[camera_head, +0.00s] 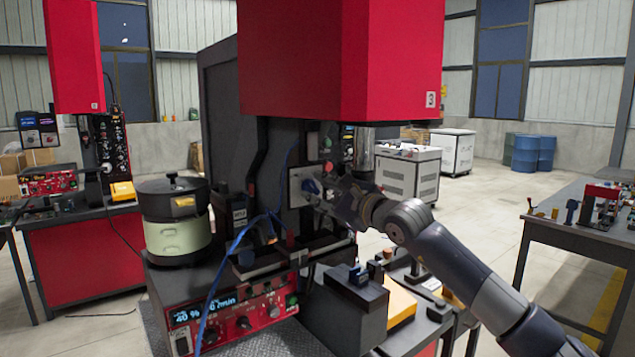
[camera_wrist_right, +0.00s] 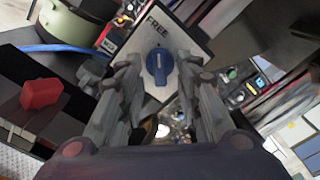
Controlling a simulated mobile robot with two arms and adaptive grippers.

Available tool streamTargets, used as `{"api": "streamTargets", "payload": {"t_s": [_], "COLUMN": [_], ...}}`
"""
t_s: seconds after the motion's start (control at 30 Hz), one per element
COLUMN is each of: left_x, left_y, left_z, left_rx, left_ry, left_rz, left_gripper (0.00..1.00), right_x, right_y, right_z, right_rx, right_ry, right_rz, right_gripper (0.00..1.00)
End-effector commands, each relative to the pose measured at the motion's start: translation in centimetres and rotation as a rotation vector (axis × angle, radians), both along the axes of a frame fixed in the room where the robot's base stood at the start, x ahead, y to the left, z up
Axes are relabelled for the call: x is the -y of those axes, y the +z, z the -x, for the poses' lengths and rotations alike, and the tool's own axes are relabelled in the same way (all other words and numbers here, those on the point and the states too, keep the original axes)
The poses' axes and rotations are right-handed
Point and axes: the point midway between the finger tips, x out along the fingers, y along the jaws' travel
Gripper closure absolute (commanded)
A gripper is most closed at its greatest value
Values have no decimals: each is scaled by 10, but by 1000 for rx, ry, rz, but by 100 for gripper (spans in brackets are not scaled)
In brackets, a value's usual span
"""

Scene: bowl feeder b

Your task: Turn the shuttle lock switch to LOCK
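The shuttle lock switch is a blue knob (camera_wrist_right: 158,66) on a white plate (camera_wrist_right: 172,38) that reads FREE. In the wrist view the knob's ridge points roughly up toward the FREE label. No LOCK label can be read. In the head view the knob (camera_head: 311,186) and its plate (camera_head: 295,190) are on the machine's front, partly hidden by my right gripper (camera_head: 326,194). In the wrist view my right gripper (camera_wrist_right: 158,98) is open, its fingers on either side of the knob's line. I cannot tell whether they touch it. My left gripper is not in view.
A red control box (camera_head: 235,318) and a pale green bowl feeder (camera_head: 177,225) stand to the left. A blue cable (camera_head: 232,255) hangs beside the plate. The large red housing (camera_head: 340,60) is above. Dark blocks (camera_head: 345,300) stand below my right gripper.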

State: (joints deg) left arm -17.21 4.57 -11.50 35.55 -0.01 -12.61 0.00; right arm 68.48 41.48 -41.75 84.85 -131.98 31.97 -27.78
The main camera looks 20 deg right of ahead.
Motion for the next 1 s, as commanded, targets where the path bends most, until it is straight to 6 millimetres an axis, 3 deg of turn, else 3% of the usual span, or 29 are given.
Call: {"api": "streamTargets", "payload": {"t_s": [0.2, 0.5, 0.53, 0.63, 0.67, 1.0], "left_x": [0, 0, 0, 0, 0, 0], "left_y": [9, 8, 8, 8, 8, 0], "left_z": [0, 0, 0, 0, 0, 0], "left_rx": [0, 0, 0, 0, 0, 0], "left_ry": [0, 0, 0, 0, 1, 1], "left_rz": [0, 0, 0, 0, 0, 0], "left_gripper": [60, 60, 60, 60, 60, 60], "right_x": [-5, -6, -6, -6, -6, -7], "right_y": [1, -1, -1, 0, 0, -3], "right_z": [-14, -16, -16, -16, -16, -16], "right_rx": [0, 0, 0, 0, 0, -10], "right_ry": [-1, 0, 0, 0, 0, 1], "right_rz": [-1, 0, 0, 0, 0, -32], "right_gripper": [68, 68, 71, 93, 97, 97]}}
